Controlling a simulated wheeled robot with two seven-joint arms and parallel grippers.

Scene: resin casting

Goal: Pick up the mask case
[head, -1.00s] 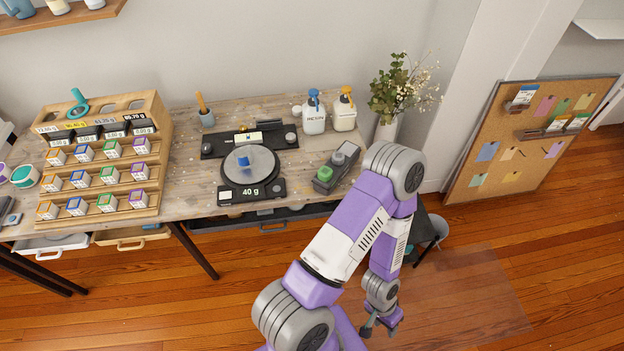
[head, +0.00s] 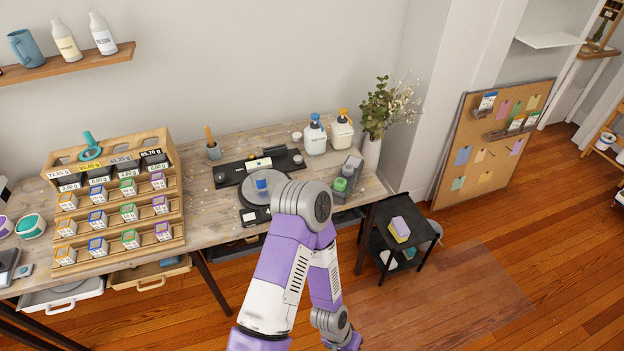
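I cannot single out a mask case for certain. A small black side stand (head: 413,245) to the right of the bench bears a purple and yellow block (head: 399,229). Pale and green items on its lower shelf are too small to name, and a grey rounded thing (head: 436,230) shows partly behind it. My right gripper (head: 347,342) hangs low at the bottom edge, in front of the bench and away from the stand. It is cut off, so its fingers cannot be read. My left gripper is not in view.
The wooden bench (head: 205,240) holds a tiered rack (head: 120,225) of small boxes, a scale, two pump bottles (head: 315,138) and a plant vase (head: 372,150). A cork board (head: 490,145) leans on the wall. The floor (head: 480,270) right of my arm is clear.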

